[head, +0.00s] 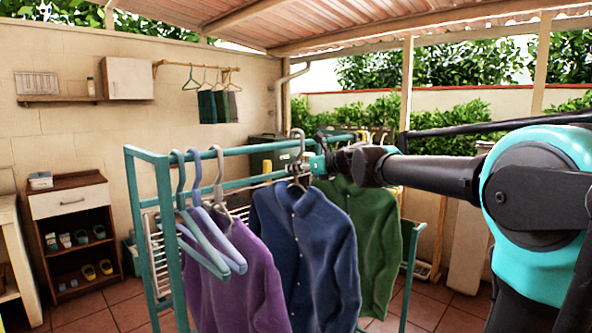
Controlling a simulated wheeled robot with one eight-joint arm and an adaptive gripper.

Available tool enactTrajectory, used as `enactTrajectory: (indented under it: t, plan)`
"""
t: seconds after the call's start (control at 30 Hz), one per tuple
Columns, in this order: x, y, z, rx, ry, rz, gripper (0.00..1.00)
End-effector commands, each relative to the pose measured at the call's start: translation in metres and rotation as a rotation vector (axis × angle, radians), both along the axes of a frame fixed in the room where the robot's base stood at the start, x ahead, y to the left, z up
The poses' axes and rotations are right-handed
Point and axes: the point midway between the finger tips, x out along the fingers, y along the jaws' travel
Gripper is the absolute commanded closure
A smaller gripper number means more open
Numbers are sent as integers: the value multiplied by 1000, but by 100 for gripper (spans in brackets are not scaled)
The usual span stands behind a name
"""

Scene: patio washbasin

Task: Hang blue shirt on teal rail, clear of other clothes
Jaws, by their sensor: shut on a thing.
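The blue shirt (305,250) hangs upright on a grey hanger, in front of the rack. My gripper (302,168) is shut on this hanger just above the collar. The hanger's hook (298,138) shows at the height of the teal rail (255,148); I cannot tell whether it rests on the rail. A purple shirt (240,280) hangs to the left, and its right edge meets the blue shirt's left edge in the picture. A green shirt (375,235) hangs to the right, partly hidden behind the blue shirt and my arm.
Empty light-blue hangers (212,245) hang at the rail's left end. A wooden shoe cabinet (72,235) stands by the left wall. Dark cloths (218,106) hang from a wall rod. Tiled floor shows between the cabinet and the rack.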

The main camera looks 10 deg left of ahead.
Motion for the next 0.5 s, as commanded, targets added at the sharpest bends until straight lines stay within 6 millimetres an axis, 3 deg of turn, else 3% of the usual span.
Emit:
enactTrajectory:
  t: [0.5]
  plan:
    - [19,25,0,1,-2,-1,100]
